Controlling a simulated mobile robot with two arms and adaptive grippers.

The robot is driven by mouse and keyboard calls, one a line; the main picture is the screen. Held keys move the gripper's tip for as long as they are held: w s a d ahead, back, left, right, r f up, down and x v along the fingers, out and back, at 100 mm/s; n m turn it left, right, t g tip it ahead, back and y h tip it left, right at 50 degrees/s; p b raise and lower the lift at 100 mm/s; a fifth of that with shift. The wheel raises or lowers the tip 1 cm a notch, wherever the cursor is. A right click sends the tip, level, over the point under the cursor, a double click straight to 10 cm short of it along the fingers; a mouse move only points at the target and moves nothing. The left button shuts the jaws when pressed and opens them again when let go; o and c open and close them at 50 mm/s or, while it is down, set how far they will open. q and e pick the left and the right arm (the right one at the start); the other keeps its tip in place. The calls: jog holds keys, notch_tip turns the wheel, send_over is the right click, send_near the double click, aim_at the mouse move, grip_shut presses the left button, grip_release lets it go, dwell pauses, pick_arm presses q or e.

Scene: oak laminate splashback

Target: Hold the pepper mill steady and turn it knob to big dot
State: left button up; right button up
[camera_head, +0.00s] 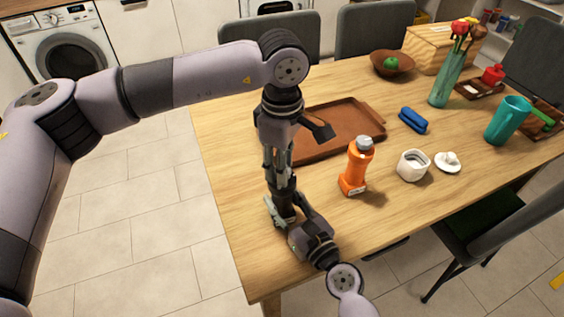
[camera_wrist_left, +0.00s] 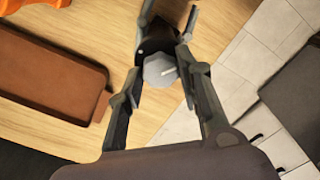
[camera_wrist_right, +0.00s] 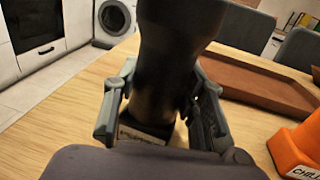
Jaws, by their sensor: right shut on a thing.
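The pepper mill is a dark, upright cylinder (camera_wrist_right: 170,65) on the table, with a labelled base (camera_wrist_right: 143,133) that shows low in the right wrist view. My right gripper (camera_wrist_right: 162,100) is shut around its lower body. In the left wrist view, its grey round knob (camera_wrist_left: 159,69) carries a white line. My left gripper (camera_head: 279,150) points down from above, with its fingers on either side of the knob (camera_wrist_left: 160,82). They look close to the knob but not clamped. In the head view, the grippers mostly hide the mill. I cannot make out any dots.
An orange bottle (camera_head: 356,168) stands just right of the mill, with a brown tray (camera_head: 340,125) behind it. A white jar (camera_head: 413,166), its lid (camera_head: 448,161) and a blue object (camera_head: 413,120) lie further right. The table's left edge is close to the grippers.

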pick_arm(q)
jog(key=o, duration=0.4)
jog(key=shift+c, duration=0.2)
notch_tip(320, 180, up, 12)
dwell(0.4)
pick_arm(e)
jog(key=o, duration=1.4)
jog(key=shift+c, duration=0.2)
jog(key=shift+s+d, duration=0.1)
jog(key=shift+s, duration=0.05)
